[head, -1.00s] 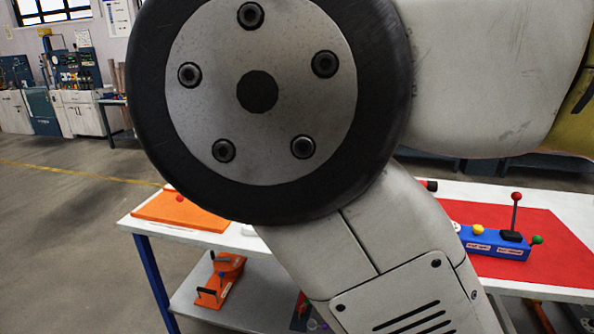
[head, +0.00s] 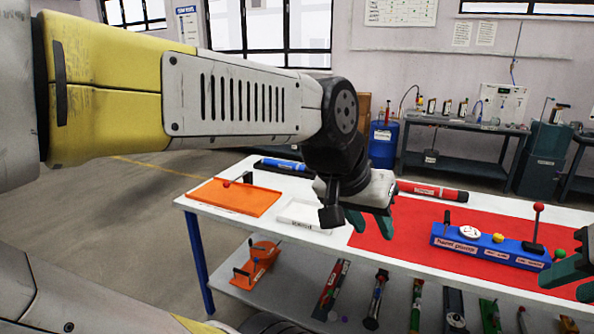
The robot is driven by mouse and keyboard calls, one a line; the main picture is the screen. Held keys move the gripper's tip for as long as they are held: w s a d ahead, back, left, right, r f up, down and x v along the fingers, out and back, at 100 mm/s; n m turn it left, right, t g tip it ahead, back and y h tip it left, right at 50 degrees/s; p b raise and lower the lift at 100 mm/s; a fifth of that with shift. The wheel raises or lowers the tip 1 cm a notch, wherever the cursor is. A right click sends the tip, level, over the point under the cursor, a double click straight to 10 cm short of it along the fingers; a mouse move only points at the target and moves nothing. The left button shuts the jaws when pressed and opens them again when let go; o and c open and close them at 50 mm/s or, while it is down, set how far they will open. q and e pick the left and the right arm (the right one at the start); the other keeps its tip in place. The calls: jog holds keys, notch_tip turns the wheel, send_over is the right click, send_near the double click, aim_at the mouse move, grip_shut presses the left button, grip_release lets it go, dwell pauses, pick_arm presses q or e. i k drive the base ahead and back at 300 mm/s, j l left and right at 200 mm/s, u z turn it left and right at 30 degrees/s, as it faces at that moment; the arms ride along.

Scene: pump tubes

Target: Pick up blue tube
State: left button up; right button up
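A blue tube (head: 285,166) with dark ends lies at the far left part of the white table (head: 232,212). My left gripper (head: 371,225) hangs above the table near the red mat's left edge, pointing down. Its two green fingers are apart with nothing between them. It is to the right of and nearer than the blue tube, clear of it. My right gripper (head: 573,284) is at the right edge of the head view, partly cut off. Its green fingers look apart, with nothing seen between them.
A red tube (head: 432,191) lies behind the red mat (head: 400,250). A blue hand pump box (head: 487,245) with levers stands on the mat. An orange board (head: 232,198) and a white tray (head: 306,214) are on the left. Several tools and tubes lie on the lower shelf.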

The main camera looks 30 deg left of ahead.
aim_at(299, 168)
jog(key=u, duration=1.2)
jog(key=i+j+u, duration=0.7)
jog(key=u, duration=0.2)
jog(key=i+u, duration=0.5)
jog(key=i+l+u, duration=0.1)
jog(key=i+u, duration=0.35)
jog(key=i, duration=0.65)
jog(key=i+j, duration=0.15)
jog(key=i, duration=1.2)
jog(key=i+l+z, duration=0.2)
jog(key=i+z, duration=0.25)
jog(key=i+l+z, duration=0.1)
jog(key=i+z, duration=0.15)
jog(key=z, duration=0.25)
jog(key=i+j+z, duration=0.1)
jog(key=i+z, duration=0.35)
jog(key=i+j+z, duration=0.2)
jog(key=z, duration=0.3)
jog(key=i+l+z, duration=0.2)
jog(key=i+z, duration=0.5)
jog(key=z, duration=0.15)
jog(key=i+z, duration=0.45)
jog(key=i+j+z, duration=0.15)
jog(key=z, duration=0.25)
jog(key=i+l+z, duration=0.3)
jog(key=i+z, duration=0.3)
jog(key=i, duration=0.15)
